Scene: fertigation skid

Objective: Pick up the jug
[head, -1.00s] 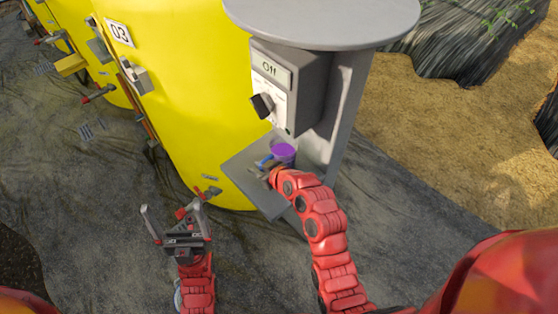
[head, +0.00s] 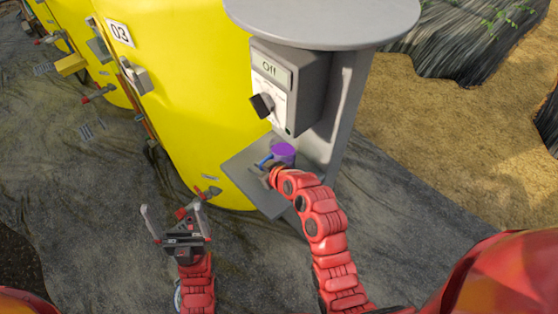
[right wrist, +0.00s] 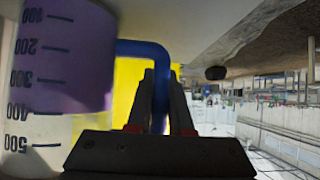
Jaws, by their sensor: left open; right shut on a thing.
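The jug (head: 283,153) is a clear graduated jug with purple liquid and a blue handle. In the head view it stands on the small grey shelf under the control box. My right gripper (head: 266,172) is at the jug's left front. In the right wrist view its fingers (right wrist: 161,95) are shut on the blue handle (right wrist: 146,50). My left gripper (head: 172,212) is open and empty, low and left of the shelf.
The grey shelf (head: 240,168) is on a grey post under a round top (head: 320,18). The control box (head: 290,85) reading "Off", with a black knob, sits just above the jug. A yellow tank (head: 200,90) with fittings stands close behind and left.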

